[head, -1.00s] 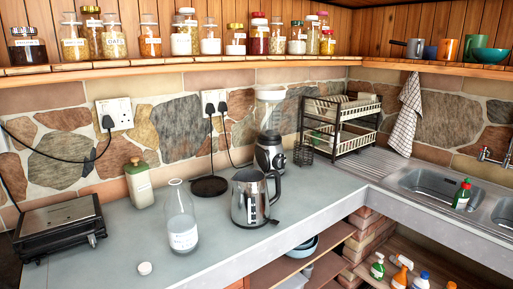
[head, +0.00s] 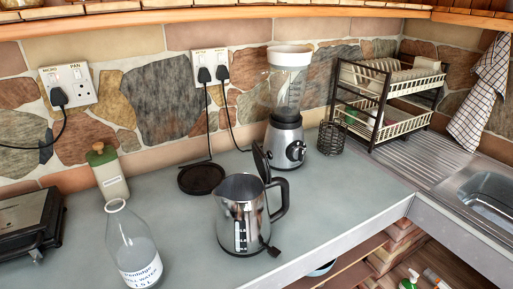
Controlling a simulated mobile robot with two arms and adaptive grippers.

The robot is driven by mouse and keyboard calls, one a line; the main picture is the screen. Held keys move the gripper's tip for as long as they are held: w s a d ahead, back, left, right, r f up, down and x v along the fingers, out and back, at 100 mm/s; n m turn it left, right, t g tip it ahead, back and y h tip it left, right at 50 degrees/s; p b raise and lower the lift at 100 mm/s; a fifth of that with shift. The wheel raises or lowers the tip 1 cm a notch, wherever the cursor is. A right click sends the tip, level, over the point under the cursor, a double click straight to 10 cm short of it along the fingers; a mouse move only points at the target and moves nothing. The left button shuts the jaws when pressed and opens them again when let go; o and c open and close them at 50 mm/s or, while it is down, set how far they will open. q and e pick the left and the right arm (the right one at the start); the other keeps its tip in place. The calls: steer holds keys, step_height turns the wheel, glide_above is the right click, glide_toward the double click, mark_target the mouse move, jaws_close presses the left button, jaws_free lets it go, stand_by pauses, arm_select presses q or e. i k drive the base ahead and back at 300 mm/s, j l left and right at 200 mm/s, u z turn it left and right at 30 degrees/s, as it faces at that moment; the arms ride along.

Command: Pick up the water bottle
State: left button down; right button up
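A clear glass water bottle (head: 132,248) with a white label reading "water" stands upright and uncapped on the grey countertop (head: 185,255) at the lower left of the head view. Its lower end is near the bottom edge of the picture. A steel kettle (head: 241,215) with its lid raised stands to the right of the bottle, apart from it. Neither of my grippers is in the head view.
A black kettle base (head: 201,178) and a blender (head: 287,105) stand behind the kettle. A black grill (head: 28,222) is at the left, a dish rack (head: 388,100) and sink (head: 490,200) at the right.

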mark_target(130, 242)
steer(key=i+l+u, duration=0.3)
steer(key=i+l, duration=0.45)
steer(key=u, duration=1.5)
steer(key=k+l, duration=1)
steer(key=l, duration=0.15)
